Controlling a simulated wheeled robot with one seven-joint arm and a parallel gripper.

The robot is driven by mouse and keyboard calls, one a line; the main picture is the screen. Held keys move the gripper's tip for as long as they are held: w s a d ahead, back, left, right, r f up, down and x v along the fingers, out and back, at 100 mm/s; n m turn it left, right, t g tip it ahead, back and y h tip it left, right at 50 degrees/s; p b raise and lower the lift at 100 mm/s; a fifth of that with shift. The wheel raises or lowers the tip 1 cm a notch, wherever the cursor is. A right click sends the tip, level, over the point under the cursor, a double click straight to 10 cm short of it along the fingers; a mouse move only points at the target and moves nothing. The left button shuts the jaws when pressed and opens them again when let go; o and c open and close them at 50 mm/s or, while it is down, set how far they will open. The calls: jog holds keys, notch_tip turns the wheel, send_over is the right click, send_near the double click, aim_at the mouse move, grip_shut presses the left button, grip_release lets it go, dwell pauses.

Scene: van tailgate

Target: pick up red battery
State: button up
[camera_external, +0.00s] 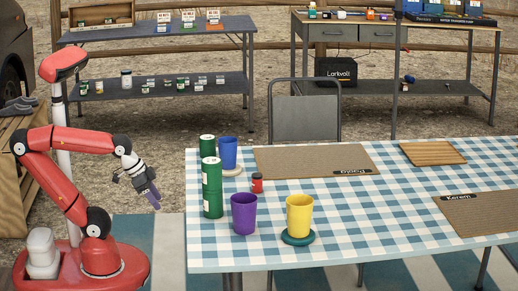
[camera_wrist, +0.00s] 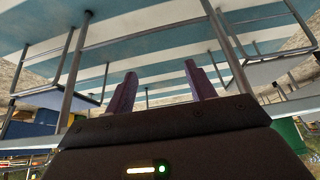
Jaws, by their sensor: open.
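A small red cylinder (camera_external: 257,183) with a dark band, which looks like the red battery, stands upright on the checked table (camera_external: 375,215), near its left end. It is behind and between the purple cup (camera_external: 244,213) and the yellow cup (camera_external: 299,215). My gripper (camera_external: 150,194) is off the left edge of the table, apart from the battery and pointing down. In the wrist view its two purple fingers (camera_wrist: 161,72) are spread with nothing between them. The wrist view looks under the tables, and I cannot make out the battery there.
Green cans (camera_external: 212,188) stand on the table's left edge, between my gripper and the battery. A brown mat (camera_external: 313,159) and a wooden board (camera_external: 432,153) lie farther back. The table's middle is clear. A chair (camera_external: 306,120) stands behind.

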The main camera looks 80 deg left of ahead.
notch_tip(320, 180, up, 21)
jog(key=n+g, duration=0.1)
send_near(256, 174)
jog(key=w, duration=0.1)
notch_tip(256, 174, down, 5)
jog(key=shift+w+f, duration=0.1)
jog(key=shift+w, duration=0.05)
jog(key=shift+x, duration=0.9)
jog(key=x, duration=0.5)
jog(key=shift+w+a+b, duration=0.15)
jog(key=shift+w+b, duration=0.15)
jog(key=shift+w, duration=0.15)
jog(key=c, duration=1.1)
jog(key=shift+c, duration=0.2)
